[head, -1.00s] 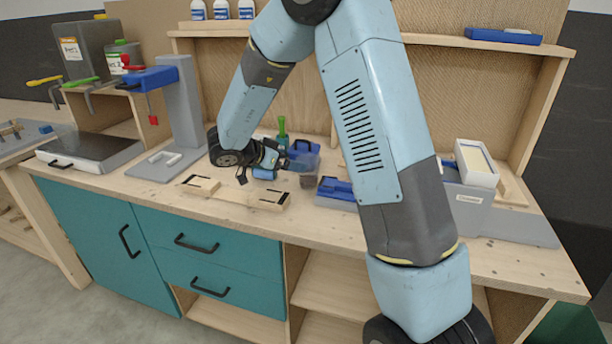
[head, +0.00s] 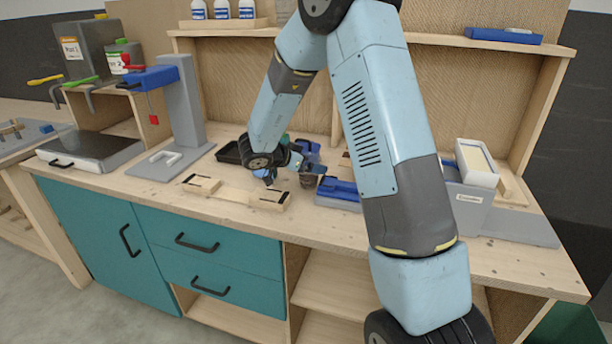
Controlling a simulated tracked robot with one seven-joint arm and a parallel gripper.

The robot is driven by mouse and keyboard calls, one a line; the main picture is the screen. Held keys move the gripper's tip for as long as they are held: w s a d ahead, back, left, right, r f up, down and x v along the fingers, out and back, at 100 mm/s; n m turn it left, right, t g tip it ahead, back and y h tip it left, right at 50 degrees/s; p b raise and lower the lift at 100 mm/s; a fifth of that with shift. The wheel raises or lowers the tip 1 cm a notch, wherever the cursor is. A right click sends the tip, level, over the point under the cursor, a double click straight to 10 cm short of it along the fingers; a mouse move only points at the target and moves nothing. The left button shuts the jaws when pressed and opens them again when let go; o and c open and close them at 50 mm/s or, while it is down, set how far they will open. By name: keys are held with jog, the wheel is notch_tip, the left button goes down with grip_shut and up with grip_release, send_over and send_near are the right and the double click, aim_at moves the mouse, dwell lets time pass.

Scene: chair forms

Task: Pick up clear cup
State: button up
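A small see-through greyish cup (head: 307,180) stands on the workbench, left of the blue tray and close to my gripper. It is small and partly covered, so its outline is hard to make out. My gripper (head: 295,177) is low over the bench and points down and to the right. Its dark fingers look spread, one left of the cup and one at its upper right edge. I cannot tell whether either finger touches the cup.
A wooden frame (head: 232,193) lies in front of my gripper. A black tray (head: 229,153) is behind it to the left. A blue tray (head: 338,190) lies just right of the cup. A grey stand (head: 184,105) rises at the left. My arm hides part of the bench.

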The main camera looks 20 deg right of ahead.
jog(key=shift+c, duration=0.2)
jog(key=c, duration=0.7)
jog(key=shift+c, duration=0.2)
jog(key=shift+r, duration=0.65)
jog(key=s+r, duration=1.1)
jog(key=s, duration=0.3)
jog(key=shift+a+r, duration=0.2)
jog(key=shift+r, duration=0.15)
